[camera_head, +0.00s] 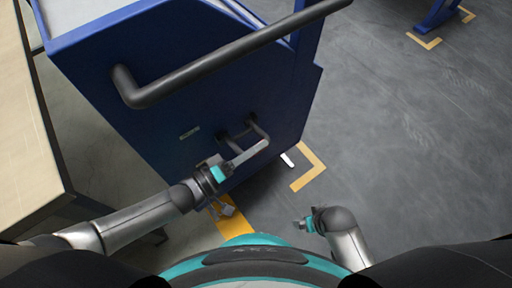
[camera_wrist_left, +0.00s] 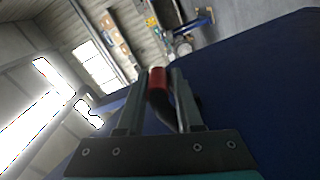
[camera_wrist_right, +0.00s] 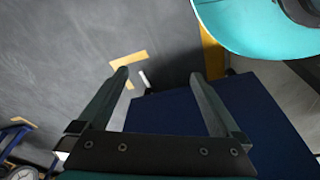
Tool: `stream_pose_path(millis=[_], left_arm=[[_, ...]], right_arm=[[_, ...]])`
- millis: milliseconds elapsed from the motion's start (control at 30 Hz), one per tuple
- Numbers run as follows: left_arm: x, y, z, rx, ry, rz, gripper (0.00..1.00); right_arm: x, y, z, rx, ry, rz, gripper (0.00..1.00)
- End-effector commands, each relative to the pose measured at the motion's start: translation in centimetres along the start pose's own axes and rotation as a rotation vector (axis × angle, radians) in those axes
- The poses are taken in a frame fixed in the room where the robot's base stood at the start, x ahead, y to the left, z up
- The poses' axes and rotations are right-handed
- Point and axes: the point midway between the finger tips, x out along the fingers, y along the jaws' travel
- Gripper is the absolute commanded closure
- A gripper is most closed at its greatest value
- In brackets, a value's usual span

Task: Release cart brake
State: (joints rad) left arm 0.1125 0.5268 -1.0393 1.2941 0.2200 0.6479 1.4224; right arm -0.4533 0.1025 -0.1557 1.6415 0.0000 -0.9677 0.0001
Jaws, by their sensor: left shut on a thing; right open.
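The blue cart (camera_head: 160,120) stands in front of me with its end panel facing me. A dark bent brake lever (camera_head: 258,126) sticks out low on that panel. My left gripper (camera_head: 262,146) is at the lever, with its fingers pointing up and right. In the left wrist view, the left gripper (camera_wrist_left: 158,88) is shut on the lever, whose red end (camera_wrist_left: 157,78) shows between the fingers. The red end is hidden in the head view. My right gripper (camera_head: 301,225) is open and empty, low and apart from the cart; it also shows in the right wrist view (camera_wrist_right: 160,75).
A thick dark push handle (camera_head: 230,55) runs across the cart above my left arm. A wooden-topped table (camera_head: 30,130) stands close on the left. Yellow floor marks (camera_head: 311,168) and a small white piece (camera_head: 287,160) lie by the cart's right corner. The floor at right is clear.

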Motion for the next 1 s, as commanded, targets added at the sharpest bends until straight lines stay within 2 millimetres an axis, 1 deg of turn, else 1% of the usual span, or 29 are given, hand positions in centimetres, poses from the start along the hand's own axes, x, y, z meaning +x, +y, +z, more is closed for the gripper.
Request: stream_pose_path(millis=[33,200,333,600,1000], left_arm=[[0.0,0.7,-0.3,-0.033,-0.003,0.004,1.0],[0.0,1.5,-1.1,-0.164,-0.003,0.004,1.0],[0.0,1.9,-1.6,-0.236,-0.002,0.004,1.0],[0.0,2.4,-2.4,-0.227,0.0,0.005,1.0],[0.1,2.6,-3.0,-0.222,0.007,0.011,1.0]], right_arm=[[0.4,0.2,0.3,-0.002,-0.003,0.004,0.0],[1.8,0.7,1.4,-0.005,-0.004,0.01,0.0],[2.5,1.0,2.0,-0.007,-0.003,0.015,0.0],[3.3,1.4,2.8,-0.009,-0.004,0.019,0.0],[3.5,1.4,3.0,-0.009,-0.003,0.02,0.0]])
